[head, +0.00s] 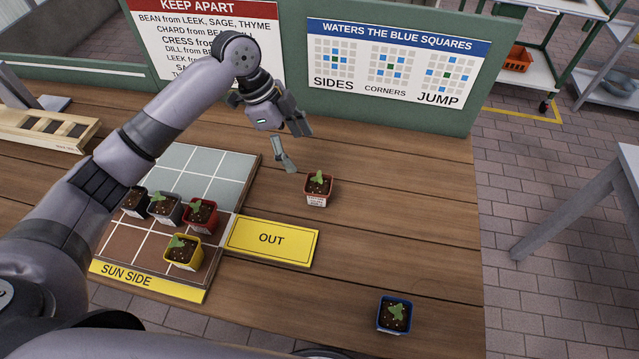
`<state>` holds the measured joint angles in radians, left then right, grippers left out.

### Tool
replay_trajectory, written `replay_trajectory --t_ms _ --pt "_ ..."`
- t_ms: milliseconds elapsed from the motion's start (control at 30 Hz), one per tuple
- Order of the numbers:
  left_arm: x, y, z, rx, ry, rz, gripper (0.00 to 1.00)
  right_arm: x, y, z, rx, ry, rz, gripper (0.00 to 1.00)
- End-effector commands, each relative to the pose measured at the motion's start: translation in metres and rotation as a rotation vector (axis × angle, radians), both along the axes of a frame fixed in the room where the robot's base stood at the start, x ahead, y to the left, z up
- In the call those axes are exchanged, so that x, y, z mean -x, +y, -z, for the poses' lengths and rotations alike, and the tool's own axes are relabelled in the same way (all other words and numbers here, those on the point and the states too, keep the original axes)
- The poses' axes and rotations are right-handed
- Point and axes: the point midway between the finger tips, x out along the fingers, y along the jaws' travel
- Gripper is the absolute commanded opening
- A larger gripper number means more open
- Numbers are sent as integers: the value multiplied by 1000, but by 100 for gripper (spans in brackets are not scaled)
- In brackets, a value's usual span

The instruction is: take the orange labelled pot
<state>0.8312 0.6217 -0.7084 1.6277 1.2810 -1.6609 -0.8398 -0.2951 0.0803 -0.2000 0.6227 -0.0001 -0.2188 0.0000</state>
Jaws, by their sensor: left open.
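A small red-orange pot (319,190) with a white label on its front and a green seedling stands upright on the wooden table, right of the planting board. The label's writing is too small to read. My left gripper (291,146) is open and empty, above and behind this pot, slightly to its left. Its fingers are apart and do not appear to touch the pot. My right gripper is not in view.
The tiled board (190,160) holds a red pot (200,216), a yellow pot (183,252) and two darker pots. A yellow OUT plate (272,241) lies beside it. A blue pot (394,315) stands front right. Signs line the back panel. Table right of the labelled pot is clear.

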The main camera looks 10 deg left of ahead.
Motion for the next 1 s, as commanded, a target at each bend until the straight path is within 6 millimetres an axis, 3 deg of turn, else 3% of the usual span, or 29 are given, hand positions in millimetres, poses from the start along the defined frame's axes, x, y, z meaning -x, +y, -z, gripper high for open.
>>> replay_trajectory --t_ms 133,300,600,833,1000 --pt "1 -14 30 1 5 2 74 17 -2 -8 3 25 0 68" --pt "1 -26 60 1 3 1 74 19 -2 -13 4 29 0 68" --pt "2 -35 82 1 2 2 74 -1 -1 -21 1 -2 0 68" --pt "5 -48 113 1 1 2 74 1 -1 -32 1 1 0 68" --pt "4 -51 124 0 -1 1 74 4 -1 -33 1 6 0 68"
